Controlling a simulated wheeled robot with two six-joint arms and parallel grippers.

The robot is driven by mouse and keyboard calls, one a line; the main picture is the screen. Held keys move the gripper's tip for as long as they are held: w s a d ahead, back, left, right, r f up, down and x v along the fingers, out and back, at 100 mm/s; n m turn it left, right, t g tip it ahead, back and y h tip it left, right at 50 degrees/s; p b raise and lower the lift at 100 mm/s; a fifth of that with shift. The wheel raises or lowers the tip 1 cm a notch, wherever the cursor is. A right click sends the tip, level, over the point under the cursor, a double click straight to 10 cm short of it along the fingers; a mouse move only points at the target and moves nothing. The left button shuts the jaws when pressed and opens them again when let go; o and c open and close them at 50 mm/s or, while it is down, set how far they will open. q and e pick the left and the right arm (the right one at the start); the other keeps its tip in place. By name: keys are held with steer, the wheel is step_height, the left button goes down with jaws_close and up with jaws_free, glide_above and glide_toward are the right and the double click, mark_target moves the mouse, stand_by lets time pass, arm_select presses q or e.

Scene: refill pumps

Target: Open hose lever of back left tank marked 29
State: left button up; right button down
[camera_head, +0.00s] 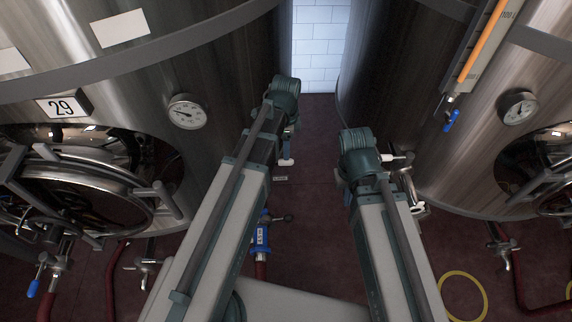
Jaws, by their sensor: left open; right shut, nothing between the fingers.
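The steel tank marked 29 (215,60) fills the left of the head view, with its number plate (62,107) above a round hatch (85,190). At the lower left, a valve with a blue lever (33,289) sits by a red hose (46,306). My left gripper (287,158) is open and empty, right of tank 29 and away from both valves. My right gripper (415,206) is shut and empty, near the right tank; its fingers are small and partly hidden.
Another steel tank (400,75) stands at the right, with a gauge (518,107), a blue-handled level tube (452,121) and a valve (503,248). A blue fitting (261,238) on a red hose lies between my arms. The dark red floor (315,215) is open between the tanks.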

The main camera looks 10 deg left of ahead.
arm_select(q)
step_height(320, 180, down, 7)
steer(key=b, duration=0.5)
steer(key=shift+r, duration=0.2)
steer(key=shift+c, duration=0.2)
jaws_close()
stand_by(0.9)
